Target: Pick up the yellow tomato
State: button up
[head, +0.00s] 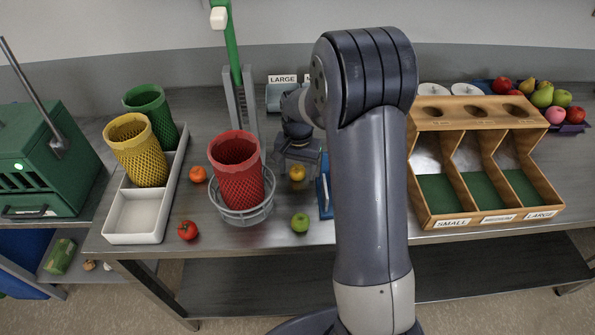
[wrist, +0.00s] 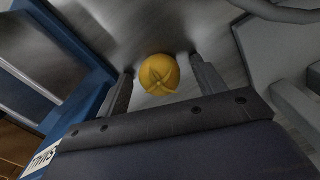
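The yellow tomato (head: 297,173) rests on the steel table right of the red mesh basket, just below my gripper (head: 299,163) in the head view. In the wrist view the yellow tomato (wrist: 159,74) shows between the two fingers of my gripper (wrist: 160,82). The fingers are apart, with a visible gap on each side of the tomato. My arm covers part of the table to the right in the head view.
The red mesh basket (head: 236,168) stands in a wire ring on the left. A blue-edged object (head: 324,190) is close on the right. A green tomato (head: 300,222) lies in front. A wooden sorting box (head: 424,207) stands farther right. Red (head: 187,230) and orange (head: 197,174) tomatoes lie left.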

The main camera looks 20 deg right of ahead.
jog(key=c, duration=1.1)
jog(key=shift+o, duration=0.2)
jog(key=shift+r, duration=0.1)
